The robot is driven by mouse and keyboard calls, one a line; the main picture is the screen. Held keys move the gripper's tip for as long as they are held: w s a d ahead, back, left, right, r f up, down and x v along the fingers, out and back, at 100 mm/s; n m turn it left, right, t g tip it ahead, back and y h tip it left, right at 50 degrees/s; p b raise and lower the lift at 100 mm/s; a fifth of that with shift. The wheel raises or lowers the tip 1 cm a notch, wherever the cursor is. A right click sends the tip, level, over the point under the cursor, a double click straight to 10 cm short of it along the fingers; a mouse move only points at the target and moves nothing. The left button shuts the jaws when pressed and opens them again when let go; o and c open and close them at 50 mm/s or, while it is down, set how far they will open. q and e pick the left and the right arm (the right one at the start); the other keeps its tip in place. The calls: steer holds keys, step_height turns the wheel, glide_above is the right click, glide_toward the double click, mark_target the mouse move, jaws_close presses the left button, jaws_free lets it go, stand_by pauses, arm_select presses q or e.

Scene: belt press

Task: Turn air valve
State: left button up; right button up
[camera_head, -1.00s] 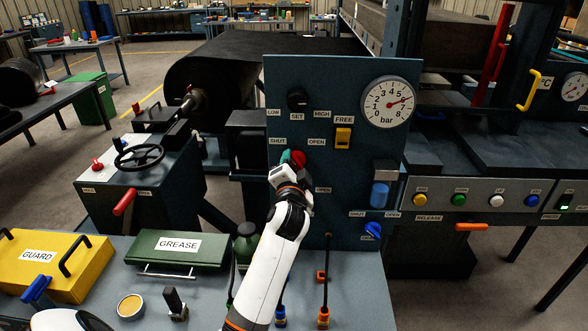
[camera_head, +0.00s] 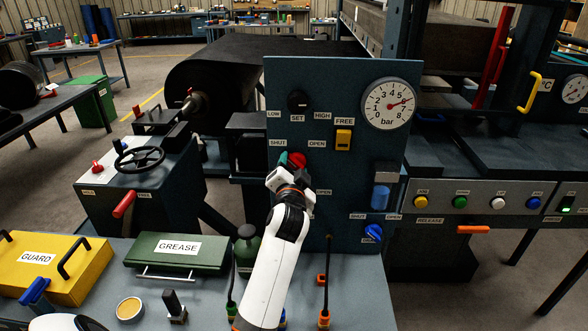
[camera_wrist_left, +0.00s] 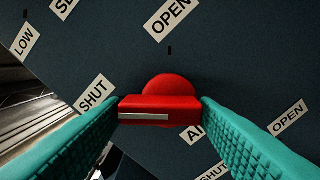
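The air valve is a red knob (camera_head: 298,159) with a raised bar, on the dark blue panel (camera_head: 345,85), between the SHUT and OPEN labels. In the left wrist view, the red knob (camera_wrist_left: 160,108) sits between my teal fingers, with a pale line along its bar. My left gripper (camera_head: 291,159) is at the panel, its fingertips against both ends of the bar. The hand is tilted relative to the panel's labels. The gripper hides part of the knob in the head view. My right gripper is not in view.
A black set knob (camera_head: 298,100), a yellow switch (camera_head: 343,139) and a pressure gauge (camera_head: 390,103) are on the same panel. A blue cylinder (camera_head: 380,197) and blue knob (camera_head: 373,233) are at its lower right. A green grease box (camera_head: 178,250) and bottle (camera_head: 247,246) stand near my arm.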

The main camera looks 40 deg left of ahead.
arm_select(q)
steer(key=shift+o, duration=1.4)
steer(key=shift+r, duration=0.15)
steer(key=shift+s+a, duration=0.1)
steer(key=b+v, duration=0.2)
steer(key=v, duration=1)
